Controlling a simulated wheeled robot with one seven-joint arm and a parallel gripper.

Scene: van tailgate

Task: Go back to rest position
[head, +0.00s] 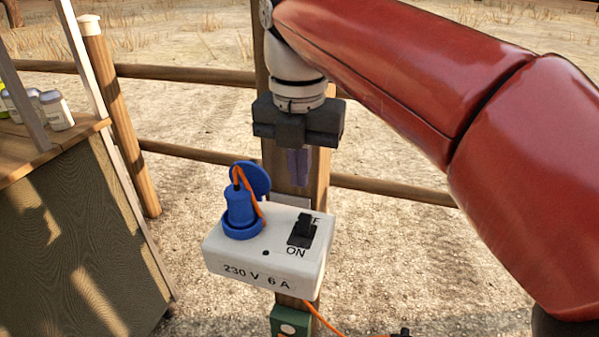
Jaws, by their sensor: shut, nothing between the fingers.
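My gripper (298,165) points down, shut and empty, just above and behind the white power box. The white power box (265,251) is fixed to a wooden post and marked "230 V 6 A". A blue plug (240,207) with an orange cable stands in the blue socket on its left top, and the round blue lid (252,178) stands open behind it. A black rocker switch (302,230) sits on the right of the box, between the "ON" marking in front and a partly hidden marking behind. My red arm reaches in from the right.
The wooden post (318,185) rises behind the box, with fence rails (185,74) on both sides. A wooden counter (50,151) with several bottles (56,110) stands at the left. A green box (290,322) is below the power box. The sandy ground at right is open, apart from an orange cable.

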